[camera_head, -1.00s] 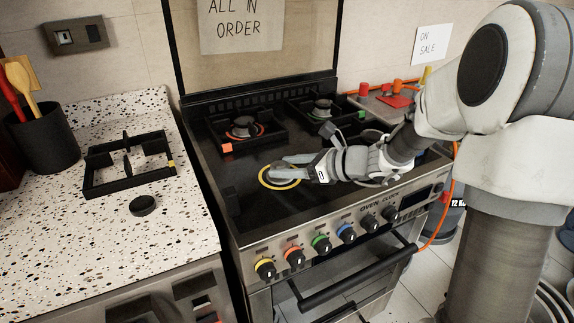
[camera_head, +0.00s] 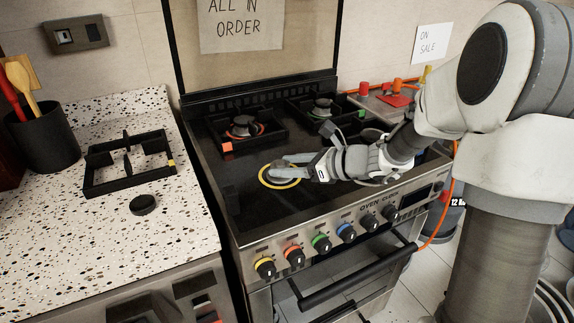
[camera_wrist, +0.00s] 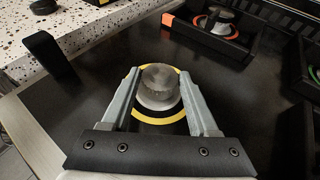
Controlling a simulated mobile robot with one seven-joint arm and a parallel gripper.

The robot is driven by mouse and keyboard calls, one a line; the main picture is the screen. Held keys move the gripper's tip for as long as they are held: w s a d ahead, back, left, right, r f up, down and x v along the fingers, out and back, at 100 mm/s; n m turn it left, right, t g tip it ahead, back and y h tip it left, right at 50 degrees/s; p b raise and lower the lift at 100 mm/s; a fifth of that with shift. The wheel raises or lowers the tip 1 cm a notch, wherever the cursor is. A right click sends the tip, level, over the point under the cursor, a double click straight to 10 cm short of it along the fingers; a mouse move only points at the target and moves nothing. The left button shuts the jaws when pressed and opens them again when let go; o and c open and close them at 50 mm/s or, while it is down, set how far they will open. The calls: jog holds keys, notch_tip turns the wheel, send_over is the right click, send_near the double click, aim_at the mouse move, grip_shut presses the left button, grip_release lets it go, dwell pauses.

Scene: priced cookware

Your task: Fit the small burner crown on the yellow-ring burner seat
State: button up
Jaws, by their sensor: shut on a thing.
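The small burner crown (camera_wrist: 160,80) is a grey metal disc, held between the two fingers of my gripper (camera_wrist: 159,74). It is over the yellow-ring burner seat (camera_wrist: 158,118), inside the ring's outline in the wrist view. In the head view my gripper (camera_head: 277,165) is low over the front left of the cooktop, within the yellow ring (camera_head: 266,182). The crown's underside is hidden, so I cannot tell whether it touches the seat.
The red-ring burner (camera_head: 243,128) and green-ring burner (camera_head: 323,107) stand behind, with black grates. A loose grate (camera_head: 128,186) and black cap (camera_head: 143,205) lie on the left counter. Coloured knobs (camera_head: 320,243) line the front edge.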

jog(key=shift+f, duration=0.1)
dwell(0.3)
jog(key=shift+f+b, duration=0.3)
jog(key=o, duration=1.5)
jog(key=shift+o, duration=0.3)
jog(key=p+v, duration=0.4)
jog(key=v, duration=1.3)
jog(key=shift+s+d, duration=0.15)
jog(key=shift+d, duration=0.05)
